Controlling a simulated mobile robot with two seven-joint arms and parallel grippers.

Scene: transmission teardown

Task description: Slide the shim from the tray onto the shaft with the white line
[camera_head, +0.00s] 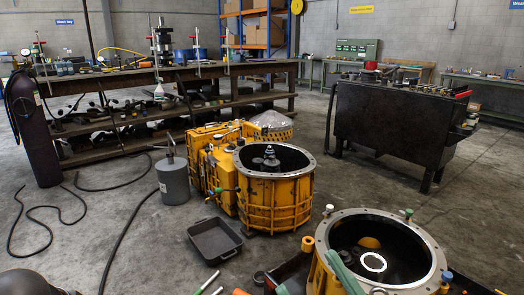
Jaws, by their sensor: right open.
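A black rectangular tray (215,241) lies on the floor left of the yellow housings and looks empty. I cannot make out a shim in it. A grey shaft (270,155) stands up inside the middle yellow housing (275,203). I cannot see a white line on it. A bright white ring (374,262) shows inside the front right yellow housing (318,272); I cannot tell whether it is the shim. My left gripper is not in view.
A long workbench (180,76) with tools stands at the back left. A black cabinet (385,125) stands at the right. A grey canister (173,180) is beside the housings. Black hoses (120,240) lie on the floor at left. Bare floor lies between the housings and the cabinet.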

